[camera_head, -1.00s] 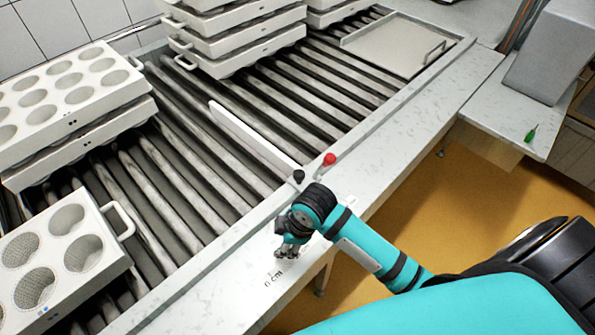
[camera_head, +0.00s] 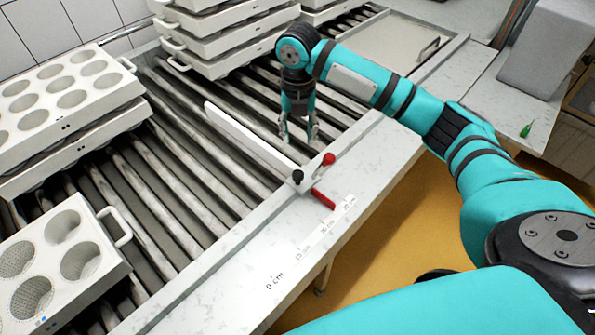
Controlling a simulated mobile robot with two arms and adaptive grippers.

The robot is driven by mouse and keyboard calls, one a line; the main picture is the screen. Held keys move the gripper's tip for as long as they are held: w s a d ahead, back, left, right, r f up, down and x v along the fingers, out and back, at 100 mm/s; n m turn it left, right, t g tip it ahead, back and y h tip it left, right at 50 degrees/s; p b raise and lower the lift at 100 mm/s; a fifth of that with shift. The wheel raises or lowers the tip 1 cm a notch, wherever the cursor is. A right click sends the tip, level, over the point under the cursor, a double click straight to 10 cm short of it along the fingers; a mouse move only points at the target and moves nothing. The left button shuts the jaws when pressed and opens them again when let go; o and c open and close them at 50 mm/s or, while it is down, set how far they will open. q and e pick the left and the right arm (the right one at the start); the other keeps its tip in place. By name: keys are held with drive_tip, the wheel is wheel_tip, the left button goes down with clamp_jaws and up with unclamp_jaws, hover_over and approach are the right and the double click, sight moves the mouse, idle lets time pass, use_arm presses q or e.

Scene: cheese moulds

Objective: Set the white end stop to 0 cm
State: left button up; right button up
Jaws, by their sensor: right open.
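The white end stop (camera_head: 247,139) is a long thin bar lying across the rollers. At its near end are a black knob (camera_head: 297,176), a red ball knob (camera_head: 329,158) and a red pointer (camera_head: 323,199) over the rail. The scale's 0 cm mark (camera_head: 275,283) is on the rail at lower left; the pointer sits well up the rail from it, near the far-end labels, which are too small to read surely. My right gripper (camera_head: 299,136) points down, open and empty, over the rollers on the far side of the bar, apart from the knobs. My left gripper is not in view.
Stacked white mould trays stand at the left (camera_head: 70,95) and at the back (camera_head: 225,45). Another mould tray (camera_head: 100,262) is at lower left. A flat plate with a handle (camera_head: 385,40) lies at the far end. The rail towards 0 cm is clear.

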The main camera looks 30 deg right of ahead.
sight(298, 172)
wheel_tip(298, 172, down, 15)
drive_tip(key=shift+f+p, duration=0.1)
drive_tip(key=shift+p, duration=0.55)
drive_tip(key=shift+c, duration=0.3)
clamp_jaws()
